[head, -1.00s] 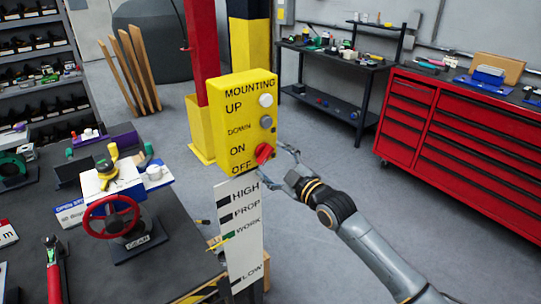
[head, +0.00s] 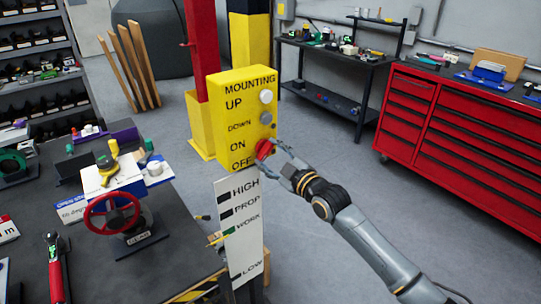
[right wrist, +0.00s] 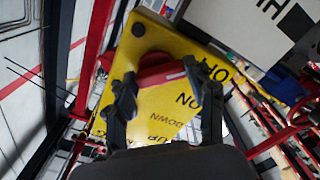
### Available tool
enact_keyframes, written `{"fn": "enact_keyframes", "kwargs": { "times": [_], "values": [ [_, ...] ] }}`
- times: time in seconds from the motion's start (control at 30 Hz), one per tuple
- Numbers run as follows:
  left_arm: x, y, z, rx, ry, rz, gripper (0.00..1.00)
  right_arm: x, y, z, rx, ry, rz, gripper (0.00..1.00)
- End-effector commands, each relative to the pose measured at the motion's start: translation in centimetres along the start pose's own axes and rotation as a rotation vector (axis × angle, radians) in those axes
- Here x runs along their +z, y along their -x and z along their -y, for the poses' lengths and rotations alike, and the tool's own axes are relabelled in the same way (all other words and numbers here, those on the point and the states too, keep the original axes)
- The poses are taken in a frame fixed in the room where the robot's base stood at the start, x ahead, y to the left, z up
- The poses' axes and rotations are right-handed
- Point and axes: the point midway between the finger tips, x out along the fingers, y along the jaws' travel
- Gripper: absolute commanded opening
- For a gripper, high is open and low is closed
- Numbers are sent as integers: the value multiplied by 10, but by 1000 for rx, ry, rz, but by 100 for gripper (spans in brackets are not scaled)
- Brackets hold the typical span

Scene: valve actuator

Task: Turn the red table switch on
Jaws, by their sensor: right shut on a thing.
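The red switch (head: 263,148) is a knob on the right edge of a yellow control box (head: 238,118), beside the ON and OFF labels. In the right wrist view, the red knob (right wrist: 160,72) carries a pale stripe that points roughly towards the OFF lettering. My right gripper (head: 272,150) is at the knob from the right, with its fingers shut on it. In the wrist view my right gripper (right wrist: 163,88) has a finger on each side of the knob, partly covering it. My left gripper is out of view.
A white button (head: 266,97) and a grey button (head: 267,118) sit above the knob. A white height scale (head: 240,225) stands below the box. A dark table (head: 165,265) with a red handwheel (head: 111,212) is at left. Grey floor lies open at right.

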Motion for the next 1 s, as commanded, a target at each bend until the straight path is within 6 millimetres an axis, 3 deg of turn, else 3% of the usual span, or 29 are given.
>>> {"fn": "enact_keyframes", "kwargs": {
  "times": [0.37,1.0],
  "values": [
    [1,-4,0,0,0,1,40,0,0,2,-1,-190,1,23],
    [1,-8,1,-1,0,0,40,-4,0,0,-1,-796,1,23]
  ]
}}
